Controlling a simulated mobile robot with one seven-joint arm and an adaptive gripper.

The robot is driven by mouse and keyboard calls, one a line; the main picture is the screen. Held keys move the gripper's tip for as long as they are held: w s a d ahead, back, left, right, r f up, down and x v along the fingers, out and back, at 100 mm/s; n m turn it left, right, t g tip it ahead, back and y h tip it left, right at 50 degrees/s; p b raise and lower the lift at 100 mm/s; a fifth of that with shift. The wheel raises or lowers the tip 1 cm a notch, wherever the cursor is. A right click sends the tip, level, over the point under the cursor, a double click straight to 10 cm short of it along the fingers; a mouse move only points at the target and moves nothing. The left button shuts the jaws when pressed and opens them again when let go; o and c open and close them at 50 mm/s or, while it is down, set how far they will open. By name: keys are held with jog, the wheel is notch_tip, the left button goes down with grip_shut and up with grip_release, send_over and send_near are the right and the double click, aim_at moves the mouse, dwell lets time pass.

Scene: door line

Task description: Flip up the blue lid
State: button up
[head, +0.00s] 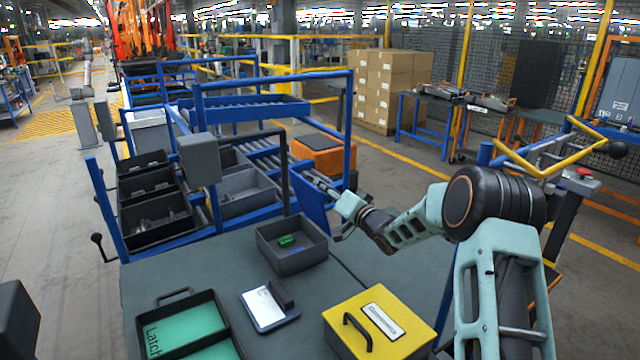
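A blue panel (312,207), which looks like the blue lid, stands steeply tilted at the far edge of the grey worktable, in front of the roller conveyor. My arm reaches in from the right. My gripper (318,183) is at the upper right part of the blue panel, small and partly merged with the dark frame behind it. I cannot tell whether its fingers touch the panel or are open or shut. What lies under or behind the panel is hidden.
The worktable (210,262) holds a dark bin (292,262) with a green piece, a yellow box (370,350) with a black handle, a white-and-blue device (264,308) and a black tray (224,322). Grey bins (245,205) and a blue frame (349,110) stand beyond.

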jog(key=shift+x, duration=1.5)
jog(key=shift+c, duration=0.3)
jog(key=c, duration=0.5)
jog(key=shift+f, duration=0.1)
grip_shut()
